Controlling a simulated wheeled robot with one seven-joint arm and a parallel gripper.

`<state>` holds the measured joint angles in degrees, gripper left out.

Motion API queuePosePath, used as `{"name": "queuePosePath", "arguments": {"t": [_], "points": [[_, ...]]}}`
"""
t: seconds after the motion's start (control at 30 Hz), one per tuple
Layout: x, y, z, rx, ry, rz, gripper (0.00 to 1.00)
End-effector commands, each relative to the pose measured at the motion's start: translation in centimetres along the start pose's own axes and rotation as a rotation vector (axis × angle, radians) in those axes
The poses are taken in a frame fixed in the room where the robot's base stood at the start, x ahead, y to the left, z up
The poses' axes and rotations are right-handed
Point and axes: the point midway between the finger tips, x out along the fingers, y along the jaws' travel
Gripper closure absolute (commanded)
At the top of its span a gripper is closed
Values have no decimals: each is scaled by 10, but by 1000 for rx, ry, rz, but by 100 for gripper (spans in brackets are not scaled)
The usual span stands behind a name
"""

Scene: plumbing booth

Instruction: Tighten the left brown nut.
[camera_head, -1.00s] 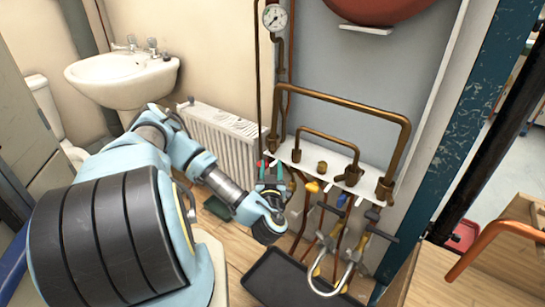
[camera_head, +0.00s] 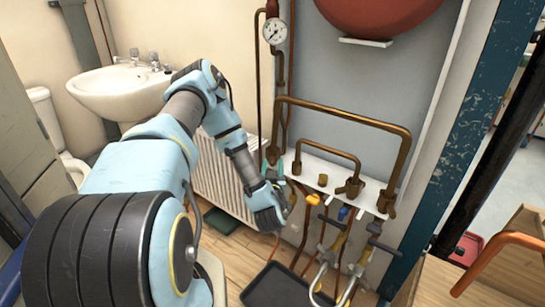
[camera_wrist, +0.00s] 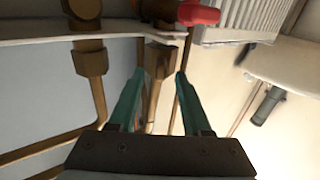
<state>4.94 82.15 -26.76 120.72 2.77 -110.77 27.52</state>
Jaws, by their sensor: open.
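The left brown nut (camera_head: 272,155) sits at the left foot of the large copper pipe arch, at the white shelf. In the wrist view the nut (camera_wrist: 159,61) lies between the tips of my two green fingers, with a small gap on each side. My gripper (camera_wrist: 160,74) is open and holds nothing. In the head view my gripper (camera_head: 280,170) is at the left end of the shelf, beside the nut, partly hidden by its own body. I cannot tell how deep the nut is between the fingers.
A second brown nut (camera_wrist: 90,62) on the smaller pipe arch is close by. A red handle (camera_wrist: 198,13) is just beyond the nut. The radiator (camera_head: 225,175) stands left of the shelf. Several valves hang below it, above a black tray (camera_head: 275,288) on the floor.

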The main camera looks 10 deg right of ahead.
Motion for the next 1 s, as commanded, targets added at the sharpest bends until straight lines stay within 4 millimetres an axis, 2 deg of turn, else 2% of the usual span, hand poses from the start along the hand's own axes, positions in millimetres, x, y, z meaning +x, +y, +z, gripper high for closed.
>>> {"name": "queuePosePath", "arguments": {"t": [0.2,0.53,0.9,0.97,1.0], "points": [[20,-1,2,-2,-2,-2,51],[24,-1,2,-1,-2,-2,51],[23,-1,2,-1,-2,-1,93],[23,-1,2,0,-2,-1,100],[23,-1,2,0,-2,-1,100]]}}
